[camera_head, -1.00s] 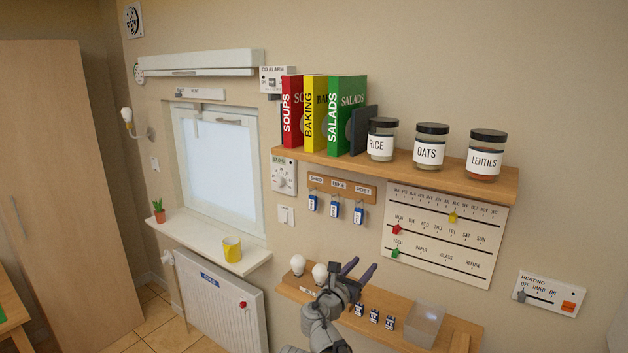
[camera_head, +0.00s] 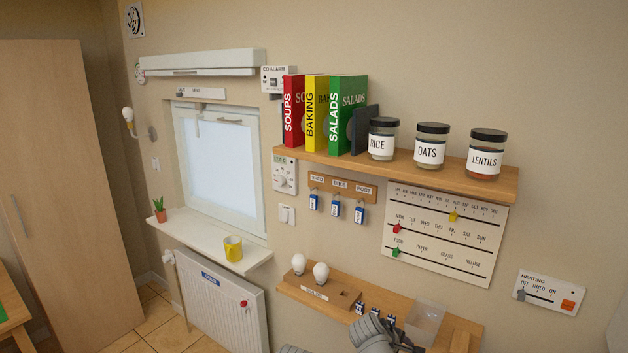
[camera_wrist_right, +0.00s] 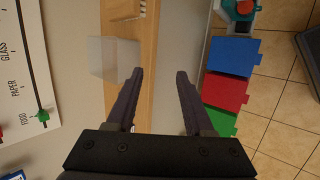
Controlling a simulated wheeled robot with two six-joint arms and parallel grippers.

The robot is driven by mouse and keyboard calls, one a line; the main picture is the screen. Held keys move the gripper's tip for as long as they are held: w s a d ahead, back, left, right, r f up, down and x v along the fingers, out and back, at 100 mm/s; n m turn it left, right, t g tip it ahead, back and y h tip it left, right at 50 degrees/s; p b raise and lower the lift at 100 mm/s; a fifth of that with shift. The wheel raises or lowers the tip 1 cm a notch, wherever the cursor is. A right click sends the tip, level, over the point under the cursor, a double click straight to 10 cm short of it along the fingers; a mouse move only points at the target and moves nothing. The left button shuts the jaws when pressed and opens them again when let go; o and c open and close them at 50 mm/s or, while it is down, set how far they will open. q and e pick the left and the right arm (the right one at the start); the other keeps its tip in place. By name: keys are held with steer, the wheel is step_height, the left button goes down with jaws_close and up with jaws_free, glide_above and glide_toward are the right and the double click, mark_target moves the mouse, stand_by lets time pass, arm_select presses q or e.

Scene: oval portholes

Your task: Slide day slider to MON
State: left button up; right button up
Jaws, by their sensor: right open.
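The white calendar board (camera_head: 440,258) hangs on the wall under the shelf in the head view. Its middle row is the day row, and the red day slider (camera_head: 397,228) sits at the row's left end, by MON. My right arm is at the bottom edge of the head view, below the board and apart from it. My right gripper (camera_wrist_right: 158,77) is open and empty in the wrist view. There, part of the board (camera_wrist_right: 18,85) shows at the left with the green slider (camera_wrist_right: 42,115) by FOOD. My left gripper is not in view.
A yellow slider (camera_head: 453,216) is on the month row. The upper shelf (camera_head: 440,176) with jars overhangs the board. The lower shelf (camera_head: 335,283) carries bulbs and a clear box (camera_head: 425,322). A heating panel (camera_head: 549,293) is at right. The space before the board is clear.

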steer(key=s+a+f+m+g+y+b, duration=0.5)
steer(key=s+a+f+b, duration=0.5)
steer(key=s+a+f, duration=0.5)
steer(key=shift+s+a+m+y, duration=0.3)
steer(key=shift+s+a+m, duration=0.4)
steer(key=shift+a, duration=0.05)
steer(key=shift+f, duration=0.1)
stand_by(2.3)
